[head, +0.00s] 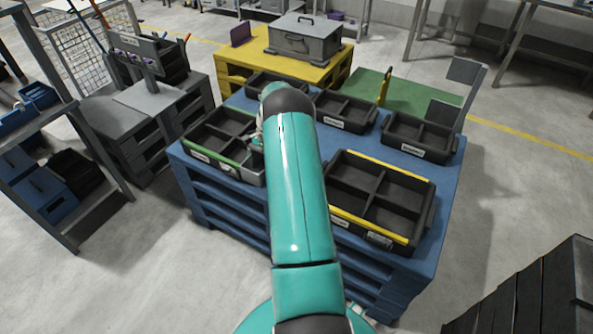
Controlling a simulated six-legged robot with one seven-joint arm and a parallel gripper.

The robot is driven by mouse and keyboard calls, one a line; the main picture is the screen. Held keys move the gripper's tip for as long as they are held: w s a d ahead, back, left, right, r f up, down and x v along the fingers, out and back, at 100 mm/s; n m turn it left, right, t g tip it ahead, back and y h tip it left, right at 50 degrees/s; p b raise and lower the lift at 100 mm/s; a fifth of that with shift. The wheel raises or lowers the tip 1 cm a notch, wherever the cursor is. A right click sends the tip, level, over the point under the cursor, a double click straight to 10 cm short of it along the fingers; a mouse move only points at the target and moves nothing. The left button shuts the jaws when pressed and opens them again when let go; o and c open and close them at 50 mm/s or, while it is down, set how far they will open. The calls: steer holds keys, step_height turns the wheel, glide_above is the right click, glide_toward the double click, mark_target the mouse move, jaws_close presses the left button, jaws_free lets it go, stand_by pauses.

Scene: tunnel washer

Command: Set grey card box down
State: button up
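My teal arm reaches forward over the blue pallet table (222,224). Its far end bends down by the green-edged black tray (214,160) on the left of the table. My gripper (257,142) is mostly hidden behind the arm; only a small grey part shows at the tray's right side. I cannot tell whether its fingers are open or shut. No grey card box can be made out for certain; one held at the gripper would be hidden by the arm.
A yellow-edged tray (349,195) stands at the table's front right, with smaller black trays (419,137) behind. A grey lidded case (306,42) sits on a yellow pallet (238,62). A shelf rack (65,190) stands left.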

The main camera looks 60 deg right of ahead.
steer(key=s+d, duration=0.1)
steer(key=s+d+f, duration=0.1)
steer(key=d, duration=0.1)
steer(key=shift+s+f, duration=0.35)
steer(key=shift+s, duration=0.05)
steer(key=s+d+f, duration=0.1)
steer(key=d+f, duration=0.1)
steer(key=f, duration=0.1)
steer(key=s+d+f, duration=0.1)
steer(key=f, duration=0.1)
steer(key=shift+s+d, duration=0.25)
steer(key=shift+s, duration=0.1)
steer(key=shift+s+d+f, duration=0.25)
steer(key=shift+f, duration=0.2)
steer(key=shift+s+d+f, duration=0.15)
steer(key=shift+f, duration=1.5)
steer(key=shift+f, duration=0.15)
steer(key=o, duration=1.1)
steer(key=v, duration=1.2)
